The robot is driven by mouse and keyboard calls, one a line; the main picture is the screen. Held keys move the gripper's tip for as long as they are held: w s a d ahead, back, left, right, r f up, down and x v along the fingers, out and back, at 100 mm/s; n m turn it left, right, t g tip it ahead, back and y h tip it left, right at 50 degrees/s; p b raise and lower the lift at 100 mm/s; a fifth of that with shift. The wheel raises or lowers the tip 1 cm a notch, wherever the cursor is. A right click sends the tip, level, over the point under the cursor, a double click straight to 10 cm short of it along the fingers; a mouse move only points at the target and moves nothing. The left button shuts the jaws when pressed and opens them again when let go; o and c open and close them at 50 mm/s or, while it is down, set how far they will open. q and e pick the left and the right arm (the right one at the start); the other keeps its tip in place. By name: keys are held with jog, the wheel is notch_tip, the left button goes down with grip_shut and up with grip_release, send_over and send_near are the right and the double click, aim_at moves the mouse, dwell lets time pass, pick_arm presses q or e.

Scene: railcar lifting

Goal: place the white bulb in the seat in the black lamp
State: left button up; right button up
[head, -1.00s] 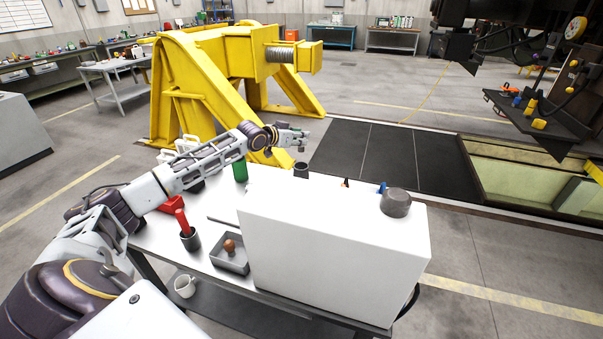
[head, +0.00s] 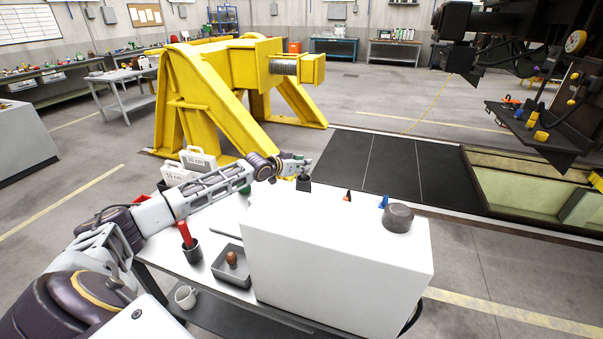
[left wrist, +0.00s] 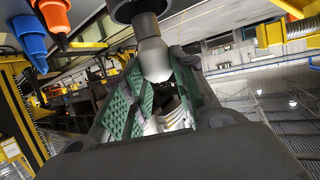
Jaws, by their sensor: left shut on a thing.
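In the left wrist view, which looks upside down, the gripper's green-padded fingers (left wrist: 155,100) are closed around the white bulb (left wrist: 153,60). The bulb's far end meets the dark lamp (left wrist: 138,10). I cannot tell how deep it sits in the seat. The bulb is hidden by the gripper in the head view. My right gripper is not in view.
The white box (head: 340,262) fills the table's right part. A grey tray (head: 230,268), a dark cup with a red tool (head: 190,248) and white cases (head: 200,160) are left.

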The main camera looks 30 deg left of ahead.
pick_arm(q)
jog(key=shift+f, duration=1.9)
jog(key=shift+f, duration=0.1)
jog(key=o, duration=0.9)
jog(key=shift+o, duration=0.2)
jog(key=shift+s, duration=0.15)
jog(key=v, duration=0.9)
jog(key=shift+s+r, duration=0.25)
